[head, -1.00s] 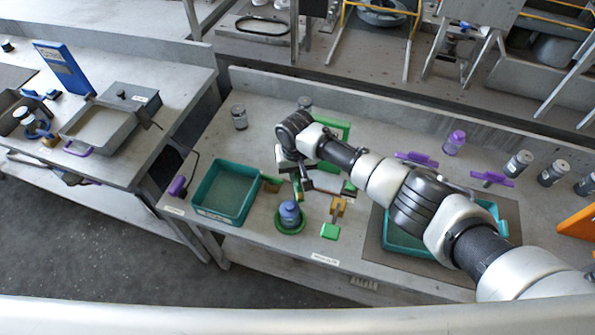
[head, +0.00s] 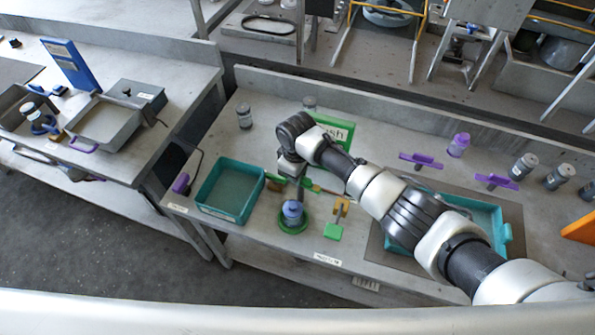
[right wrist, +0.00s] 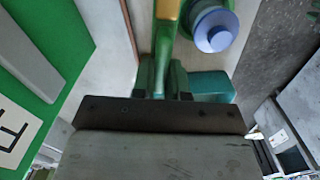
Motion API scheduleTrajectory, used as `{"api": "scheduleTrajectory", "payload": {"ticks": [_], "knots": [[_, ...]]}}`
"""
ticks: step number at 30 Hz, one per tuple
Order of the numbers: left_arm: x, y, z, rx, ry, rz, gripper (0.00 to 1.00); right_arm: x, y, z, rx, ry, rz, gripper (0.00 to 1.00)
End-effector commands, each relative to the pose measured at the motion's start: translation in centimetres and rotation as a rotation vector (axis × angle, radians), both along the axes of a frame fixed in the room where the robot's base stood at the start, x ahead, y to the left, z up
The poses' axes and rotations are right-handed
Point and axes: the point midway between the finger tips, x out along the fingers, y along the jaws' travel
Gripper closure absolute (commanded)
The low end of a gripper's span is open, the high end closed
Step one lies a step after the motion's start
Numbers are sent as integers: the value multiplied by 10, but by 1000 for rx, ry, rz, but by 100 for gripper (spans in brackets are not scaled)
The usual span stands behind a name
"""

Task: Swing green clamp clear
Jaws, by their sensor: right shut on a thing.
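The right gripper (head: 300,190) is over the bench, just behind a blue-capped container (head: 292,210) in a green ring. In the right wrist view, the right gripper (right wrist: 163,95) is shut on a green lever of the green clamp (right wrist: 161,62). A yellow-brown piece of it lies farther up that view. The blue cap (right wrist: 214,30) is just right of the lever, seemingly apart from it. In the head view, green clamp parts (head: 275,178) show beside the gripper, but my wrist hides the middle. My left gripper is not in view.
A teal tray (head: 206,207) stands left of the ring. A green block with a yellow-brown part (head: 333,231) lies right of it. A green sign (head: 343,131) stands behind the gripper. Another teal tray (head: 507,232) is partly under my arm. Purple handles (head: 420,161) lie at the back right.

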Motion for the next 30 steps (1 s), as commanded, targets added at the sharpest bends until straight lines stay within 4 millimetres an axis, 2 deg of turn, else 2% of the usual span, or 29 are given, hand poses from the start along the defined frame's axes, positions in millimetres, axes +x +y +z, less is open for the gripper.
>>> {"api": "scheduleTrajectory", "payload": {"ticks": [12,27,28,30], "knots": [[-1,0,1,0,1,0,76,-1,1,2,1,-4,169,100],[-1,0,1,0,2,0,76,-1,1,2,2,-5,187,100],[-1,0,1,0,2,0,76,-1,1,2,2,-5,187,85],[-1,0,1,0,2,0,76,-1,1,2,2,-4,187,74]]}}
